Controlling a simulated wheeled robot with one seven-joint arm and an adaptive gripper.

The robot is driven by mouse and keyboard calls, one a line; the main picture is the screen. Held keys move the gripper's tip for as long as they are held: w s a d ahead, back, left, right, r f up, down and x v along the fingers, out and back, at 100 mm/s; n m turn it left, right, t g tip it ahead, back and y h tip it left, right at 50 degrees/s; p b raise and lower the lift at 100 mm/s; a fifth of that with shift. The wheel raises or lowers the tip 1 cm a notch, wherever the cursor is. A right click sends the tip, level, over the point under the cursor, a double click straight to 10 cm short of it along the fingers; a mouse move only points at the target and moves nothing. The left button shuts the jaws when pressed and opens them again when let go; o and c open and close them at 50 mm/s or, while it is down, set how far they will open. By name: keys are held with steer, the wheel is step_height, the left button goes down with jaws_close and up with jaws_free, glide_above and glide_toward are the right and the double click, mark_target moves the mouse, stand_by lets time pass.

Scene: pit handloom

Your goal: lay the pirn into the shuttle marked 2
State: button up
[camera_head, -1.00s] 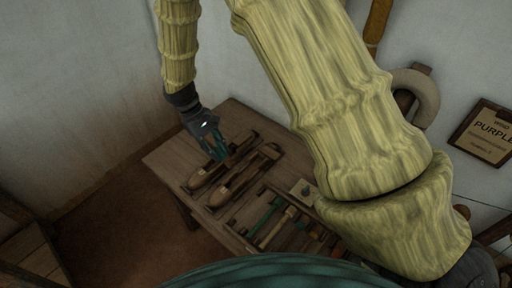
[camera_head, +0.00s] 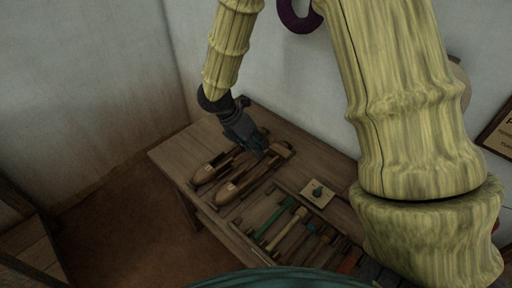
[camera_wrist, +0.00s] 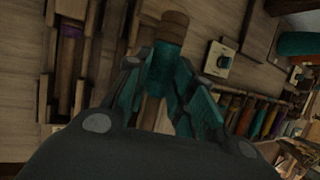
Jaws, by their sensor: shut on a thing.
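My gripper (camera_head: 262,154) is over the far part of the two wooden shuttles. In the wrist view my gripper (camera_wrist: 160,95) is shut on a pirn (camera_wrist: 168,35) with a brown end and teal winding; the fingers hide its middle. The left shuttle (camera_head: 208,172) and the right shuttle (camera_head: 238,184) lie side by side on the table. In the wrist view the left shuttle (camera_wrist: 45,75) holds a purple-wound piece. The other shuttle (camera_wrist: 133,22) shows a dark slot, partly hidden by a finger, just left of the held pirn. I cannot read the shuttle numbers.
A rack of several coloured pirns (camera_head: 290,225) lies right of the shuttles; it also shows in the wrist view (camera_wrist: 262,115). A small pale block (camera_head: 318,193) with a dark green knob stands behind the rack. The table's front left corner (camera_head: 170,158) is bare.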

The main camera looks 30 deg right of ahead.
steer(key=shift+d+f, duration=0.1)
steer(key=shift+f, duration=0.05)
step_height(320, 180, down, 5)
steer(key=b, duration=0.6)
steer(key=shift+f, duration=0.15)
steer(key=shift+f+b, duration=0.35)
steer(key=shift+f, duration=1.05)
steer(key=o, duration=1.1)
steer(key=shift+c, duration=0.2)
step_height(320, 180, up, 8)
steer(key=p, duration=0.8)
steer(key=shift+p, duration=0.3)
